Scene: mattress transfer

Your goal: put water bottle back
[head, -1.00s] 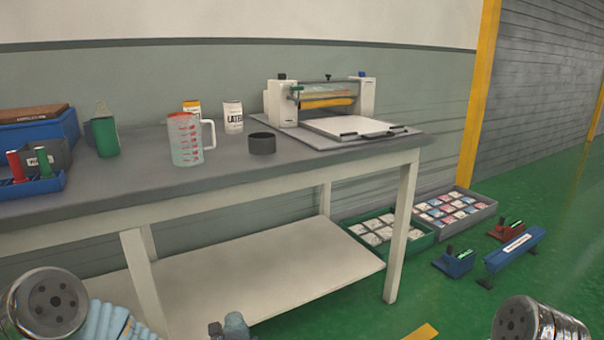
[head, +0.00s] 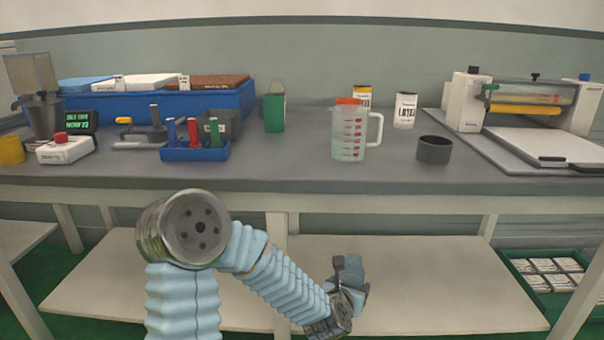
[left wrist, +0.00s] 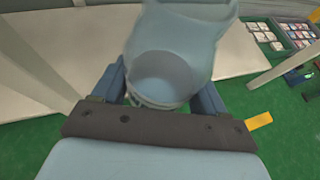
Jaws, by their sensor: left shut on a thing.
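My left gripper (head: 348,274) is shut on the water bottle (left wrist: 178,45). In the left wrist view the bottle is pale blue and translucent, and it sits between the two dark blue fingers; its far end is cut off by the top edge. In the head view the bottle (head: 353,285) is a small blue-grey shape at the gripper, partly hidden by it. The gripper is in front of the workbench (head: 310,176), lower than its top and over the view of the lower shelf. My right gripper is not in view.
On the bench stand a blue bin (head: 225,101), a blue tool holder (head: 195,154), a green container (head: 274,113), a measuring jug (head: 349,135), a dark cup (head: 434,150) and a roller machine (head: 525,102). The lower shelf (head: 430,296) looks bare. A green crate (head: 520,262) is at right.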

